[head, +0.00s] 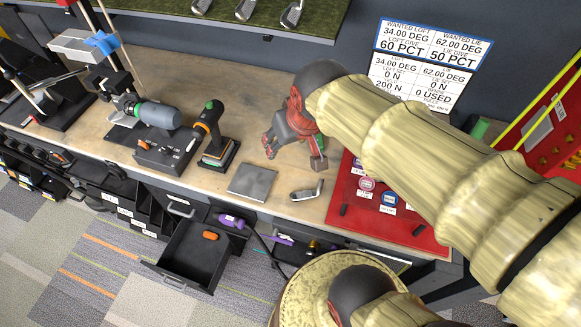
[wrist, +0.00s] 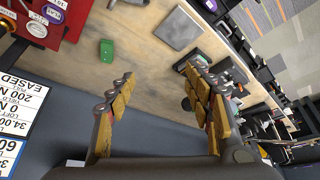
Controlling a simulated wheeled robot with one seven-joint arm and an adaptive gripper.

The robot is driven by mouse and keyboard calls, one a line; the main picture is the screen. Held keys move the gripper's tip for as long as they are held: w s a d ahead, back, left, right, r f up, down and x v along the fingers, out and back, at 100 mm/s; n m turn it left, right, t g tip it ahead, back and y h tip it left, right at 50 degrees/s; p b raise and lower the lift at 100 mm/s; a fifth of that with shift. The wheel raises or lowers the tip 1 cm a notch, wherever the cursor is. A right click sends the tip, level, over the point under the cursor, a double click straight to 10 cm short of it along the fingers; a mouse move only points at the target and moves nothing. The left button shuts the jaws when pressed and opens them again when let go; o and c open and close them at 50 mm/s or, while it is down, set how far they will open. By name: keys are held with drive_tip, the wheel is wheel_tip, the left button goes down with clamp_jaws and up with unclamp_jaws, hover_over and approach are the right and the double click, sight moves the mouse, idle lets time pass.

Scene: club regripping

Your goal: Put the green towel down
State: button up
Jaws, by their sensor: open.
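A small green piece, which looks like the green towel (wrist: 107,50), lies on the bare wooden bench (wrist: 143,60) in the wrist view. It lies between the red mat and a grey plate. My gripper (wrist: 158,92) is open, with its fingers wide apart and nothing between them. The towel is beyond the fingertips and apart from them, nearer the left finger. In the head view my gripper (head: 294,154) is over the bench, left of the red mat. I cannot make out the towel there; my gripper and arm may hide it.
The grey plate (head: 252,181) and a club head (head: 307,191) lie near the bench's front edge. A cordless tool (head: 208,125) stands left of my gripper. The red mat (head: 345,205) holds round pieces. A drawer (head: 196,255) hangs open below.

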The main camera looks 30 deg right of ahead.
drive_tip(key=s+a+r+n, duration=0.1)
drive_tip(key=s+a, duration=0.2)
drive_tip(key=s, duration=0.5)
drive_tip(key=shift+a+r+y, duration=0.25)
drive_tip(key=shift+a+y, duration=0.05)
drive_tip(key=shift+a, duration=0.05)
